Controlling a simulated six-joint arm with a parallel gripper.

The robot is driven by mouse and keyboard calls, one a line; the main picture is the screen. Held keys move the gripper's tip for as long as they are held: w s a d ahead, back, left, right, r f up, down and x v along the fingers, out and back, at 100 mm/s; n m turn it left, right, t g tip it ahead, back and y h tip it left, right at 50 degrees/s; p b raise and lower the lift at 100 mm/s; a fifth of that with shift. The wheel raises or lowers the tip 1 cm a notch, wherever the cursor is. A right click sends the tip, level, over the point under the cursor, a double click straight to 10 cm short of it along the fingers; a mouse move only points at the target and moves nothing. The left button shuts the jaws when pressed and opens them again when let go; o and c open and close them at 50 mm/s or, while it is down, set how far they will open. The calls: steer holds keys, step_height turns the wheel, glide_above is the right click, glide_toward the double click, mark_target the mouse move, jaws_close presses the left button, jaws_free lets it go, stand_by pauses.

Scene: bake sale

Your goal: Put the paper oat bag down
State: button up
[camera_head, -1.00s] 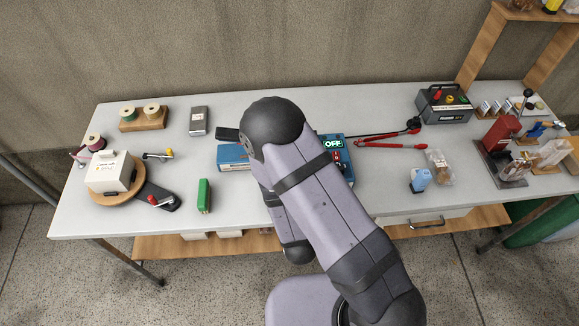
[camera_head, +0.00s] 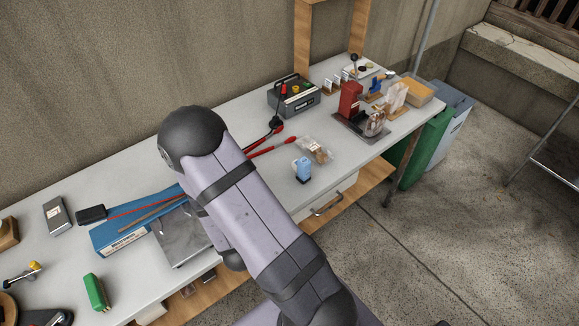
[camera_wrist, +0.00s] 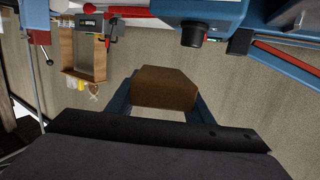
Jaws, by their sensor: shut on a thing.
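In the wrist view, a plain brown block-shaped thing, which I take as the paper oat bag (camera_wrist: 165,88), sits between the two blue fingers of my gripper (camera_wrist: 163,98). The fingers are shut on it, one along each side. Its far face is hidden. No surface shows touching the bag, and I cannot tell its height over the table. In the head view my arm hides the gripper and the bag.
The grey table (camera_head: 245,200) holds a blue machine (camera_head: 125,238) with a grey plate beside my arm. Near it lie a green block (camera_head: 96,291) and grey box (camera_head: 58,215). Farther right are a light blue bottle (camera_head: 303,170), clear packet (camera_head: 315,150) and dark meter (camera_head: 294,97).

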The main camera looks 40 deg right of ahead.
steer(key=s+d+r+m+g+h+b, duration=0.1)
steer(key=s+d+m+g+h+b, duration=0.15)
steer(key=d, duration=0.95)
steer(key=s+d+r+m+g+h+b, duration=0.1)
steer(key=s+d+r+m+h+b, duration=0.2)
steer(key=d, duration=0.9)
steer(key=w+a+f+n+t+y, duration=0.2)
steer(key=w+a+f+n+y, duration=0.1)
steer(key=w+a+n+y, duration=0.1)
steer(key=w+a+f+n+t+y+b, duration=0.1)
steer(key=w+a+f+n+t+y, duration=0.1)
steer(key=a+n+y, duration=0.4)
steer(key=w+a+t+y, duration=0.1)
steer(key=w+a+y, duration=0.1)
steer(key=a, duration=0.2)
steer(key=shift+a+f+b, duration=0.3)
steer(key=shift+f, duration=0.1)
steer(key=shift+f+n+y, duration=0.1)
steer(key=shift+n+y, duration=0.15)
steer(key=shift+w+f, duration=0.1)
steer(key=shift+f, duration=2.7)
steer(key=shift+f, duration=0.1)
steer(key=shift+f, duration=2)
